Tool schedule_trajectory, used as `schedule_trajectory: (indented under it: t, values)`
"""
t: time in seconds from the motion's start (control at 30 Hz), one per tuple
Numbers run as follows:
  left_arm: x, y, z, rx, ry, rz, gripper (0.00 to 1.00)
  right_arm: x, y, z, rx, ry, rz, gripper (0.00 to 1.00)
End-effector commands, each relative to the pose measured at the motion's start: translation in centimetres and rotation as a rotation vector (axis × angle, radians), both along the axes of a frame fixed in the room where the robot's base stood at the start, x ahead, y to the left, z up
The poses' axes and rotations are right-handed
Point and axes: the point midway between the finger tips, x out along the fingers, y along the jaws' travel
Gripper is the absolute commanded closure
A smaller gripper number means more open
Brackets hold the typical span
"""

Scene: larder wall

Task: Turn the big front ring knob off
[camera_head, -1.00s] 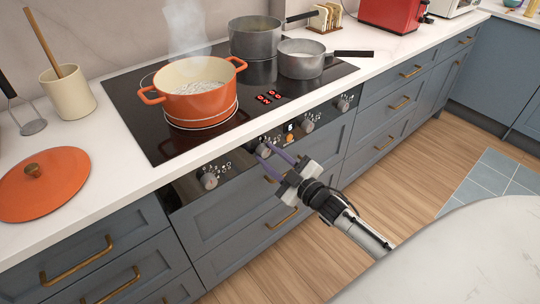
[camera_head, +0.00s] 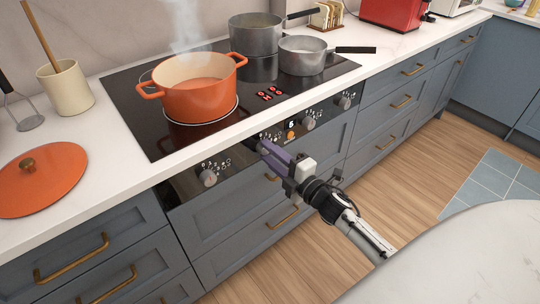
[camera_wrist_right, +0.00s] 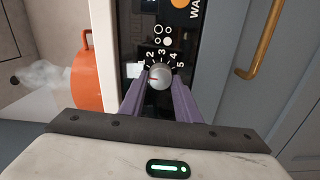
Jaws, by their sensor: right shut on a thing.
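The control panel (camera_head: 235,160) under the hob has a row of grey knobs. My right gripper (camera_head: 264,149) is shut on the second knob from the left. In the right wrist view this round knob (camera_wrist_right: 160,76) sits between the purple fingers, its red mark pointing left. Numbers and a small burner diagram are printed beside it. The leftmost knob (camera_head: 208,178) and the two knobs to the right (camera_head: 308,123) are untouched. An orange pot (camera_head: 200,100) steams on the front of the black hob (camera_head: 150,130). Red digits (camera_head: 269,94) glow on the glass. My left gripper is out of view.
An orange lid (camera_head: 38,185) and a utensil crock (camera_head: 67,90) are on the left counter. Brass drawer handles (camera_head: 72,262) stick out below. The floor on the right is clear.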

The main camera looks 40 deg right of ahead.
Motion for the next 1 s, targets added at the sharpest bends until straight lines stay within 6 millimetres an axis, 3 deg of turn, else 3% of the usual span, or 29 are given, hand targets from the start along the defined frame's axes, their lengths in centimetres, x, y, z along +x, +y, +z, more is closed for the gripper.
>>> schedule_trajectory:
  t: [0.77,0.8,0.87,1.0]
  values:
    - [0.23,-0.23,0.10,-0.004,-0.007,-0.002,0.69,-0.03,0.01,-0.11,-0.098,-0.006,0.000,0.93]
    - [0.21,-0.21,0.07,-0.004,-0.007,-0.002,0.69,-0.03,0.02,-0.11,-0.098,-0.006,0.000,0.64]
    - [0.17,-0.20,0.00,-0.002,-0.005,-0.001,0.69,-0.03,0.01,-0.11,-0.097,-0.006,0.000,0.54]
    - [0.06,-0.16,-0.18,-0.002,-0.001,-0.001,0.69,-0.02,0.00,-0.08,-0.096,-0.007,0.000,0.52]
